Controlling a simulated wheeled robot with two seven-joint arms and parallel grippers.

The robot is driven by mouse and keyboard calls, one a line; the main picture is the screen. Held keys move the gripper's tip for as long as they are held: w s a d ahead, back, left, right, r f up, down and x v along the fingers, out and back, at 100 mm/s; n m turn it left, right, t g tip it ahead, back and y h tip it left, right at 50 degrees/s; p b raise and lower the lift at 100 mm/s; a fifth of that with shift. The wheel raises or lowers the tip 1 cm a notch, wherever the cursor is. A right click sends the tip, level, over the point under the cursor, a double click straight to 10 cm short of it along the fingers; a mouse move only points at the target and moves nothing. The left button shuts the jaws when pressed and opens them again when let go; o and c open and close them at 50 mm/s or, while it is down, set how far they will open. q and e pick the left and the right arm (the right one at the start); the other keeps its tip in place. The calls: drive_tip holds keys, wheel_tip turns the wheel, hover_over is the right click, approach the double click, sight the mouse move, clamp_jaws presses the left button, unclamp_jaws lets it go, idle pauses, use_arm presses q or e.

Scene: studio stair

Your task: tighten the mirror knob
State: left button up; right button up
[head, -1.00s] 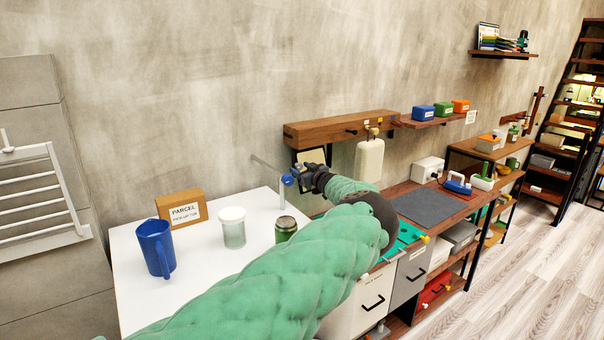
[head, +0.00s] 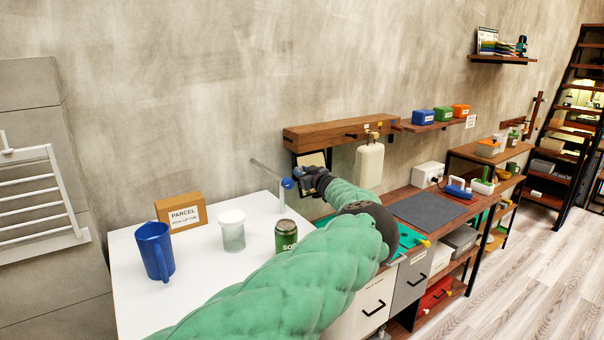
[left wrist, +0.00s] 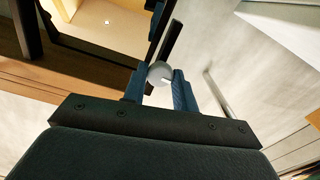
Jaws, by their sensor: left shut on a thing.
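My left gripper (head: 297,178) reaches over the back right of the white table, in front of the small dark-framed mirror (head: 312,159). In the left wrist view, the blue fingers of my left gripper (left wrist: 160,88) are shut on a pale grey round knob (left wrist: 160,73) with a white mark on its face. The mirror's dark frame and tan face (left wrist: 105,22) show beyond the fingers at the upper left. In the head view the knob is hidden by the gripper. My right gripper is not in view.
The white table (head: 200,270) holds a blue jug (head: 155,252), a parcel box (head: 183,214), a lidded jar (head: 232,232) and a green can (head: 286,242). A wooden shelf (head: 340,132) hangs above.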

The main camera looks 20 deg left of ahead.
use_arm(q)
drive_tip(key=shift+m, duration=0.4)
drive_tip(key=m+b, duration=0.4)
drive_tip(key=m, duration=0.6)
drive_tip(key=shift+r+m+b, duration=0.1)
drive_tip(key=shift+m+b, duration=0.25)
drive_tip(key=shift+m, duration=0.05)
drive_tip(key=m, duration=0.2)
drive_tip(key=shift+m, duration=1.5)
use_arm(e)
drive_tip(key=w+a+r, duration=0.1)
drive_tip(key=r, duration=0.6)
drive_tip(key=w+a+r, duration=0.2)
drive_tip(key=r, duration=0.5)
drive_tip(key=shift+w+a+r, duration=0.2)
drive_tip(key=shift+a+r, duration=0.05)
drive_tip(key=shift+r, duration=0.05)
use_arm(q)
drive_tip(key=shift+d, duration=0.1)
drive_tip(key=o, duration=0.8)
drive_tip(key=shift+w, duration=0.1)
drive_tip(key=shift+c, duration=0.2)
drive_tip(key=shift+o, duration=1.1)
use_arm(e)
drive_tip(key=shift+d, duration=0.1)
